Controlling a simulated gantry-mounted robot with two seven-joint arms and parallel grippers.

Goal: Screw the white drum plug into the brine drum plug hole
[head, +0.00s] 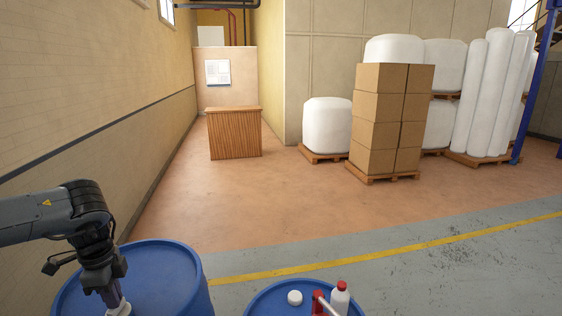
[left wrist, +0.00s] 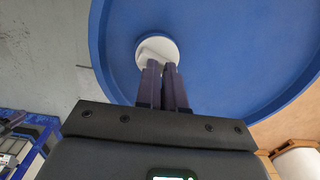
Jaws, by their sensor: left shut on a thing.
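My left gripper (head: 113,298) points down over the top of the left blue drum (head: 165,268), near the front of its lid in the head view. It is shut on the white drum plug (head: 119,310), which is partly cut off by the frame edge there. In the left wrist view the gripper's fingers (left wrist: 163,80) are close together at the round white plug (left wrist: 151,47), near the rim of the blue lid (left wrist: 235,60). The plug hole is hidden, and I cannot tell whether the plug sits in it. My right gripper is not in view.
A second blue drum (head: 263,298) stands to the right. On it are a white round cap (head: 295,297), a white bottle with a red cap (head: 340,298) and a red-and-grey item (head: 318,301). Stacked cartons (head: 378,125) and wrapped rolls stand far back. The floor between is clear.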

